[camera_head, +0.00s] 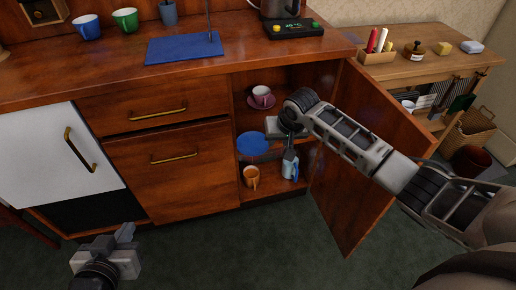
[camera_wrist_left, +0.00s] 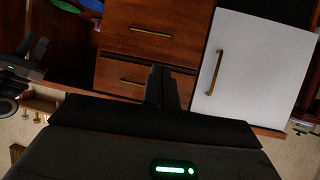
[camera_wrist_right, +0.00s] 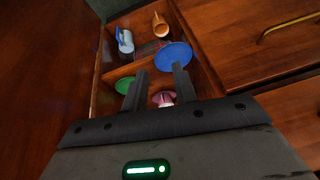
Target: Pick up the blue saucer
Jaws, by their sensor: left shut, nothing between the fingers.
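The blue saucer (camera_head: 252,143) is inside the open cabinet, left of my right gripper in the head view. It also shows in the right wrist view (camera_wrist_right: 174,54), partly behind one fingertip; I cannot tell whether they touch. My right gripper (camera_head: 289,152) reaches into the cabinet; its fingers (camera_wrist_right: 160,72) are apart with nothing seen held between them. My left gripper (camera_head: 126,236) is shut and empty in front of the cabinets, and its closed fingers show in the left wrist view (camera_wrist_left: 162,86).
A pink cup (camera_head: 262,96) is on the upper shelf. An orange mug (camera_head: 251,176) and a light blue mug (camera_head: 290,168) stand below. A green saucer (camera_wrist_right: 126,85) shows in the right wrist view. The open door (camera_head: 355,160) stands right of the opening, near my right arm.

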